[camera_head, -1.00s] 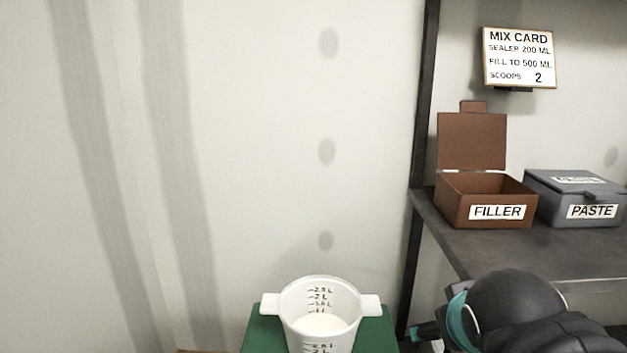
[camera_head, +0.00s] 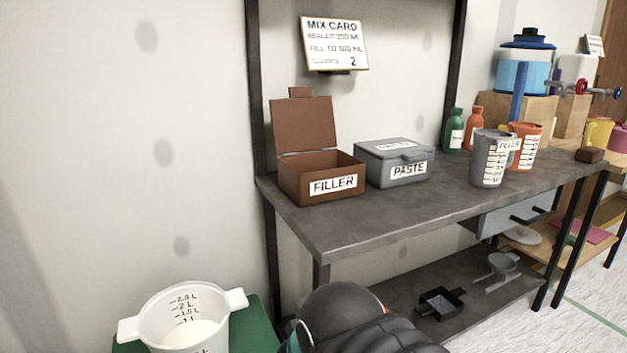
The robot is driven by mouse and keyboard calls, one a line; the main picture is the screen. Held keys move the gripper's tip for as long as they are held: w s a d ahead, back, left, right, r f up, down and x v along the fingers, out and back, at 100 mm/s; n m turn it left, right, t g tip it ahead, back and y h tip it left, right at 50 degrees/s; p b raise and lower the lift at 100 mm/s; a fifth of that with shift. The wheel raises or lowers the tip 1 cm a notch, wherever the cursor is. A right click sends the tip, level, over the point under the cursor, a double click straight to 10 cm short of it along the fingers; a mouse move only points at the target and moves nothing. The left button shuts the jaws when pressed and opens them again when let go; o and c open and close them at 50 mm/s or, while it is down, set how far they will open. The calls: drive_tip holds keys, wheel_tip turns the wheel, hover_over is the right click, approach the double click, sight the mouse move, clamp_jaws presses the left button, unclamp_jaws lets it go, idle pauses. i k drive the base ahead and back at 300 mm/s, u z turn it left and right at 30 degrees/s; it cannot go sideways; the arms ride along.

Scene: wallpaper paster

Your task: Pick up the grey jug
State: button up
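The grey jug (camera_head: 488,160) stands upright on the dark workbench (camera_head: 345,228), right of the grey paste box. It has a white measuring scale and a label that seems to read FILLER. An orange jug (camera_head: 524,146) stands just behind it to the right. My black arm shows at the bottom middle of the picture, well below and left of the grey jug. The gripper's fingers are not in the picture.
An open brown FILLER box (camera_head: 320,178) and a closed grey PASTE box (camera_head: 394,162) sit left of the jug. Green (camera_head: 454,132) and orange (camera_head: 474,130) bottles stand behind it. A white bucket (camera_head: 186,318) stands at lower left. The bench front is clear.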

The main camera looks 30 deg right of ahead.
sight(492, 150)
drive_tip(key=u, duration=0.55)
drive_tip(key=k, duration=1.3)
drive_tip(key=z, duration=0.05)
drive_tip(key=i, duration=0.65)
drive_tip(key=z, duration=1.4)
drive_tip(key=i, duration=0.55)
drive_tip(key=u, duration=0.75)
drive_tip(key=k, duration=0.25)
drive_tip(key=z, duration=0.15)
